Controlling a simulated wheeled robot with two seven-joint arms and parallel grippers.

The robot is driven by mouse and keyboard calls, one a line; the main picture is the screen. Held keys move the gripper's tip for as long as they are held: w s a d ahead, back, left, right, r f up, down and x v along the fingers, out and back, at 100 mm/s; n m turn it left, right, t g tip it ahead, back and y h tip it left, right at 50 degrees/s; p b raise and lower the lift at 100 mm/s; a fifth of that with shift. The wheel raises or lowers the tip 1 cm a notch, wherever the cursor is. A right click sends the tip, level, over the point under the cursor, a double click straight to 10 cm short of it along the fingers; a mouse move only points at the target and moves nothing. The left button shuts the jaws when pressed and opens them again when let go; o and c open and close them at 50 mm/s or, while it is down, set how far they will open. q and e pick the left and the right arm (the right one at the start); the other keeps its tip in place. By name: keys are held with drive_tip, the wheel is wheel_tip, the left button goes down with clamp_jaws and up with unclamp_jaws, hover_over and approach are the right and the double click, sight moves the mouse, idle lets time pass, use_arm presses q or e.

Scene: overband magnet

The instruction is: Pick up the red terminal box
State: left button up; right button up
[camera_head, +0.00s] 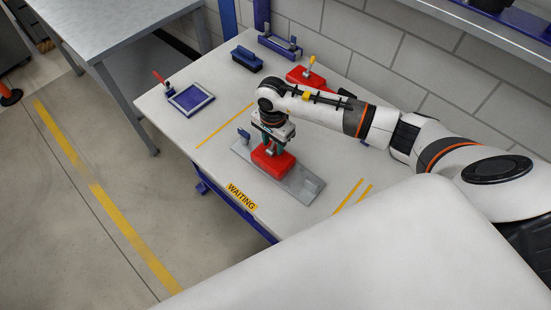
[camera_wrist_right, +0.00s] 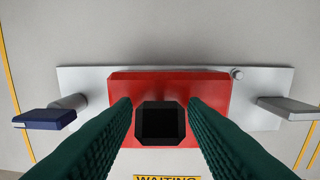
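The red terminal box (camera_head: 272,162) sits on a grey plate (camera_head: 306,196) on the white table. In the right wrist view, the red box (camera_wrist_right: 170,90) fills the middle, with a square black part (camera_wrist_right: 160,122) on it. My right gripper (camera_head: 271,144) points down at the box from above. In the wrist view, its two green fingers (camera_wrist_right: 160,105) stand either side of the black part, very close to it. I cannot tell whether they touch it. The gripper hides part of the box in the head view. My left gripper is not in view.
Grey posts stand at both plate ends, one with a blue block (camera_wrist_right: 45,119). A second red item with a yellow top (camera_head: 306,76), a dark blue block (camera_head: 246,59) and a blue-framed tray (camera_head: 191,99) lie farther back. A "WAITING" label (camera_head: 242,196) marks the front edge.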

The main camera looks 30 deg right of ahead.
clamp_jaws()
drive_tip(key=shift+r, duration=0.1)
idle(1.2)
